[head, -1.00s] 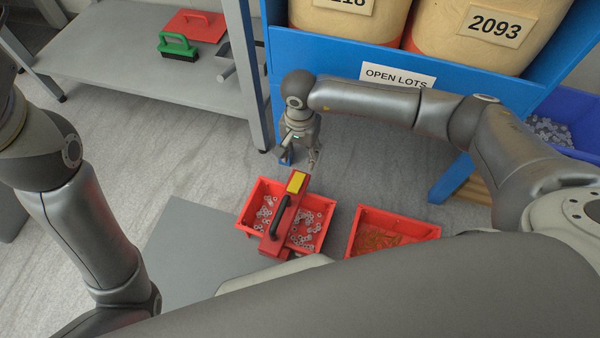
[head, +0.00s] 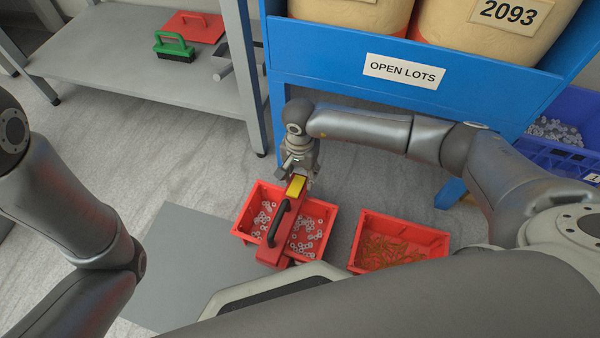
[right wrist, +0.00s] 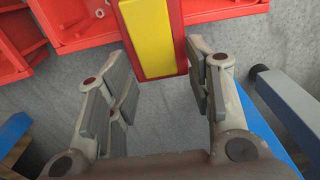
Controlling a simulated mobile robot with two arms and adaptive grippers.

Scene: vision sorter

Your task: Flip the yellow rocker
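The yellow rocker (head: 296,186) sits at the far end of a red bar with a black handle (head: 279,222), which lies across a red bin of small grey metal parts (head: 258,203). In the right wrist view the rocker (right wrist: 148,35) is a yellow block with red sides, just ahead of the fingertips. My right gripper (head: 299,168) is at the rocker's far end. The wrist view shows its fingers (right wrist: 162,75) apart, with nothing held between them. I cannot tell whether they touch the rocker. My left gripper is out of view.
A second red bin (head: 405,233) with brownish parts stands to the right. A blue rack (head: 420,100) labelled OPEN LOTS stands behind. A grey shelf (head: 110,60) at the back left holds a green-handled brush (head: 175,45). A grey floor panel (head: 190,260) lies left, clear.

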